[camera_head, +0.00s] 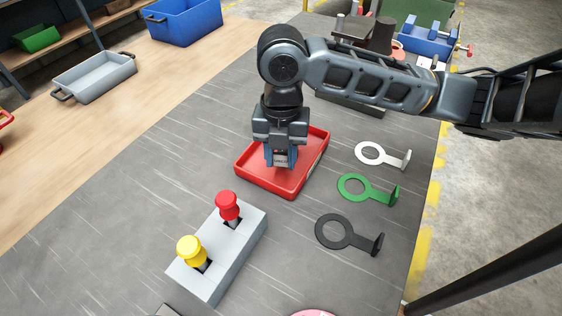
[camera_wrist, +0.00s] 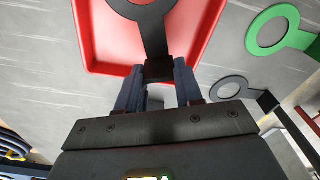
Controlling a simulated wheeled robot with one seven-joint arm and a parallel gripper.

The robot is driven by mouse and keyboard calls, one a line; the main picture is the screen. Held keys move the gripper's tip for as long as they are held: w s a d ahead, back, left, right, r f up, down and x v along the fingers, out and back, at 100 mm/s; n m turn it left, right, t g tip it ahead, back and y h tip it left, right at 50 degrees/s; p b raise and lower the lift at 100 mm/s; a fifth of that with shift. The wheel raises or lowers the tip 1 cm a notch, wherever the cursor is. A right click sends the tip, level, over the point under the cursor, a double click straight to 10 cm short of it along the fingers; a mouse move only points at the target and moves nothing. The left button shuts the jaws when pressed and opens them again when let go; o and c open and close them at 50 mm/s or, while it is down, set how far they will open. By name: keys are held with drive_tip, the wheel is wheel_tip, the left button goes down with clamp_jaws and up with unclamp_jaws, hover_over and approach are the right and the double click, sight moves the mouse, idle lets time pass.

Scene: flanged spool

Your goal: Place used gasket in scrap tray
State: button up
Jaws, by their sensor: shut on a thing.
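My gripper (camera_head: 281,162) points down over the red tray (camera_head: 256,184) in the head view. In the wrist view my gripper (camera_wrist: 159,80) is shut on the upturned tab of a dark ring-shaped gasket (camera_wrist: 154,38). The ring of this gasket runs off the top edge of the wrist view and lies over the red tray (camera_wrist: 106,68). Its height above the tray floor cannot be told. In the head view the held gasket is hidden by the gripper.
White (camera_head: 369,153), green (camera_head: 354,187) and dark grey (camera_head: 334,231) tabbed rings lie right of the tray. A grey block (camera_head: 222,256) with red and yellow knobs stands in front. A grey bin (camera_head: 95,77) and blue bin (camera_head: 184,22) are at back left.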

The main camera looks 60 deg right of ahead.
sight(281, 163)
drive_tip(key=shift+f, duration=1.6)
drive_tip(key=shift+f, duration=0.2)
drive_tip(key=o, duration=0.8)
drive_tip(key=shift+o, duration=0.2)
drive_tip(key=shift+r, duration=0.15)
drive_tip(key=r, duration=1.2)
drive_tip(key=shift+w+d+r, duration=0.1)
drive_tip(key=shift+w+d, duration=0.05)
drive_tip(key=shift+d, duration=0.2)
